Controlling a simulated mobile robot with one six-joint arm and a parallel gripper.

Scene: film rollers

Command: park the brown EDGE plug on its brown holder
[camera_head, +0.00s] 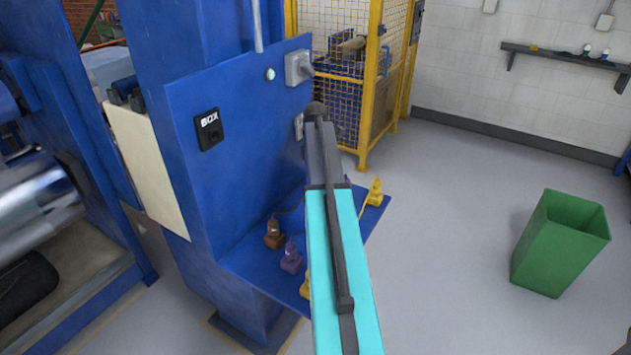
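The brown holder (274,240) stands on the blue shelf at the foot of the blue cabinet, left of my arm. A small upright piece shows on top of it; I cannot tell whether this is the brown EDGE plug or part of the holder. A thin dark cable runs from there to the right and goes behind my arm. My gripper (316,112) is at the far end of my arm, up by the right edge of the cabinet face, well above the holder. Its fingers are hidden or too small to read, and I see no plug in it.
A purple holder (291,260) and yellow pieces (374,192) share the blue shelf (245,262). A grey socket box (298,68) and a black BOX socket (208,130) are on the cabinet. A yellow cage stands behind; a green bin (560,245) stands right on open floor.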

